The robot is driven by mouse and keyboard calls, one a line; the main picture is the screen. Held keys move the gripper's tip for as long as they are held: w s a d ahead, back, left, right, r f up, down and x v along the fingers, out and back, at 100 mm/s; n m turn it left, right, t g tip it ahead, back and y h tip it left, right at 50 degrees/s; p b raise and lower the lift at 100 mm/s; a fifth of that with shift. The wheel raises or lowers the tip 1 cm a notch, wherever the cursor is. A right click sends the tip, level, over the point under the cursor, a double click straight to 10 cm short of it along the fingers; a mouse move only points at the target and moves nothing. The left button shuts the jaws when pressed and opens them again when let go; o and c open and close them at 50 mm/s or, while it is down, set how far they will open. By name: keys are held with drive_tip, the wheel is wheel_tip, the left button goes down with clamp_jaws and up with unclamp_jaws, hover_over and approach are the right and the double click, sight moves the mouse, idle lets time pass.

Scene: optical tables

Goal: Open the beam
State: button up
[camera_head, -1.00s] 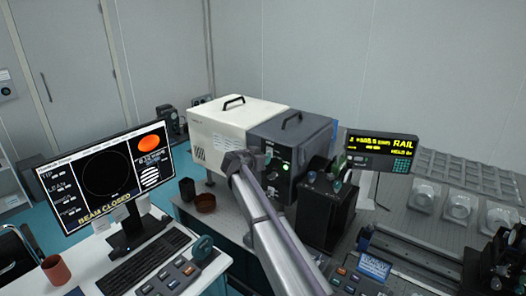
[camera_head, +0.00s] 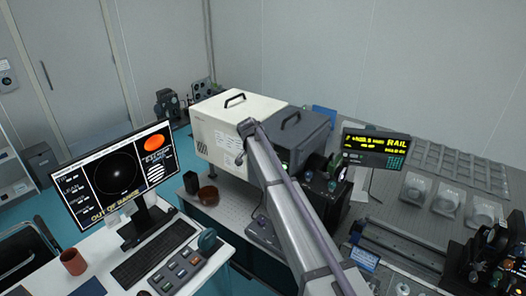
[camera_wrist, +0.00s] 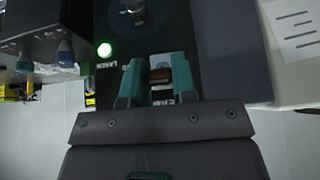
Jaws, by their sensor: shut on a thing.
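In the wrist view my gripper (camera_wrist: 159,78) has its two teal fingers on either side of a small brown lever (camera_wrist: 160,75) on a dark panel, and is shut on it. A lit green lamp (camera_wrist: 104,49) is on the same panel. In the head view the dark grey box (camera_head: 298,135) adjoins a white box (camera_head: 232,122). My arm covers its front, and my gripper is hidden there. The monitor (camera_head: 118,180) reads "OUT OF RANGE" and shows a faint spot inside a circle.
A black unit (camera_head: 325,198) with knobs stands right of my arm. The rail display (camera_head: 374,148) is behind it. A desk with a keyboard (camera_head: 152,254), control box (camera_head: 183,272) and red-brown cup (camera_head: 73,261) is at left. A brown bowl (camera_head: 208,196) sits before the white box.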

drive_tip(key=shift+w, duration=0.1)
idle(0.4)
drive_tip(key=o, duration=0.9)
drive_tip(key=shift+r, duration=0.1)
drive_tip(key=p+v, duration=0.6)
drive_tip(key=v, duration=0.1)
drive_tip(key=shift+r+p, duration=0.2)
drive_tip(key=shift+p, duration=0.15)
